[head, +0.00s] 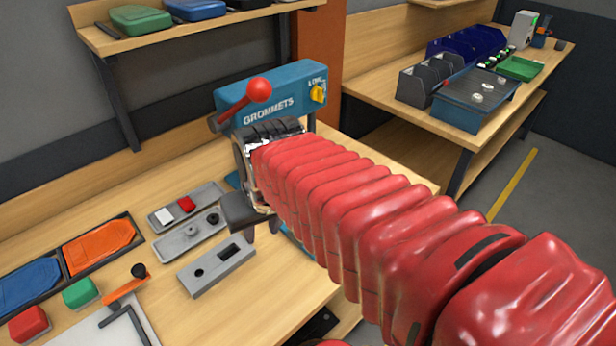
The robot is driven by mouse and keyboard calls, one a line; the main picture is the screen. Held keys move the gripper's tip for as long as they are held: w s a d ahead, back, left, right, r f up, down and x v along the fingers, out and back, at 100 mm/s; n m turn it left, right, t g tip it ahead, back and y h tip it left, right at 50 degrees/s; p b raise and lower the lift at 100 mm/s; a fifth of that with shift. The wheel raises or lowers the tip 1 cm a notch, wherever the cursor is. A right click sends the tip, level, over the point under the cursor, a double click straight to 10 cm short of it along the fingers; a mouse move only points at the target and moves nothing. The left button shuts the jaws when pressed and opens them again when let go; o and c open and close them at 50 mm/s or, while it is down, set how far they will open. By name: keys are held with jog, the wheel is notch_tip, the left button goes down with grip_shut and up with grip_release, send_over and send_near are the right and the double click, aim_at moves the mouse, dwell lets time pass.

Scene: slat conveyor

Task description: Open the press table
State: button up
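The blue grommet press (264,92) stands on the wooden bench, marked GROMMETS. It has a lever with a red ball (258,90) at its upper left and a yellow knob (318,94) at its upper right. My gripper (252,220) is in front of the press, at its lower part, with dark fingers pointing down. My red-sleeved arm and the gripper hide most of the press's lower half. I cannot make out the press table behind them, nor whether the fingers touch it. The finger gap is not clear, so I cannot tell open from shut.
Left of the gripper on the bench (160,282) lie a grey block with holes (216,266), two grey trays with small parts (187,206), an orange plate (99,246) and an orange-handled tool (124,290). A shelf hangs above. Another bench with bins stands at right.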

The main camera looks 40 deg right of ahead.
jog(key=w+d+r+m, duration=0.1)
jog(key=w+d+m, duration=0.2)
jog(key=d+m, duration=0.2)
jog(key=w+d+r+m+g, duration=0.1)
jog(key=w+d+m, duration=0.3)
jog(key=d, duration=0.7)
jog(key=w+d+r+m+g, duration=0.1)
jog(key=w+d+m, duration=0.3)
jog(key=d+m, duration=0.2)
jog(key=shift+d+r+y, duration=0.3)
jog(key=shift+d+y, duration=0.1)
jog(key=shift+d, duration=0.7)
jog(key=f, duration=0.4)
jog(key=w+f, duration=0.1)
jog(key=f, duration=0.4)
jog(key=w+f, duration=0.1)
jog(key=f, duration=0.3)
jog(key=shift+w+f, duration=0.2)
jog(key=shift+f, duration=0.1)
jog(key=shift+c, duration=0.4)
grip_shut()
